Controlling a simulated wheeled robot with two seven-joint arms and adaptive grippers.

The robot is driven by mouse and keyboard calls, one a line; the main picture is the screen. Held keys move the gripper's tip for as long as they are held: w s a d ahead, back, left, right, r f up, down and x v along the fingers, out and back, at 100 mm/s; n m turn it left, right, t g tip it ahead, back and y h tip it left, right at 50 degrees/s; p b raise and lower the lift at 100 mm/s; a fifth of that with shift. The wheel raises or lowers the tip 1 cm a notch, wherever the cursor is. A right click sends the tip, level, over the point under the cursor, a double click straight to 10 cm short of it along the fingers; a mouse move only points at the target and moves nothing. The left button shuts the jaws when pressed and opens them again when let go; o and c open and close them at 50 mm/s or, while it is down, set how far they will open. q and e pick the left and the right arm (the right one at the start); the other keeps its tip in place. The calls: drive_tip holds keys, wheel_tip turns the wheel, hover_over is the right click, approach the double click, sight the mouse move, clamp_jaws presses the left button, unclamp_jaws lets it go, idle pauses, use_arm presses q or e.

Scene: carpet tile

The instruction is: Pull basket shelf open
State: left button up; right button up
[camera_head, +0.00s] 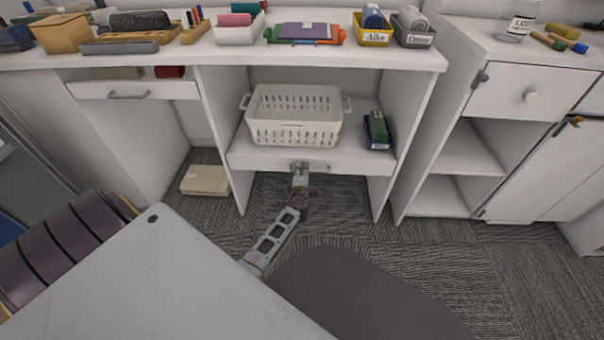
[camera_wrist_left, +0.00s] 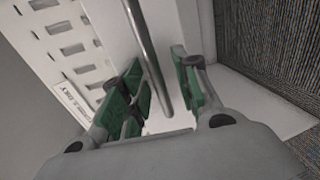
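The basket shelf (camera_head: 243,159) is a white pull-out shelf with a front panel, set in the middle bay under the white counter. A white slotted basket (camera_head: 295,116) stands on it and also shows in the left wrist view (camera_wrist_left: 70,45). The shelf's metal bar handle (camera_wrist_left: 150,55) runs between the green-padded fingers of my left gripper (camera_wrist_left: 163,98). A gap shows between the fingers and the bar, so the gripper is open around it. In the head view my left gripper (camera_head: 300,174) is at the shelf's front panel and hides part of the handle. My right gripper is not in view.
A green and blue item (camera_head: 376,130) lies on the shelf right of the basket. Carpet (camera_head: 340,205) in front of the shelf is clear except for my arm.

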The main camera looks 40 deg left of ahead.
use_arm(q)
clamp_jaws()
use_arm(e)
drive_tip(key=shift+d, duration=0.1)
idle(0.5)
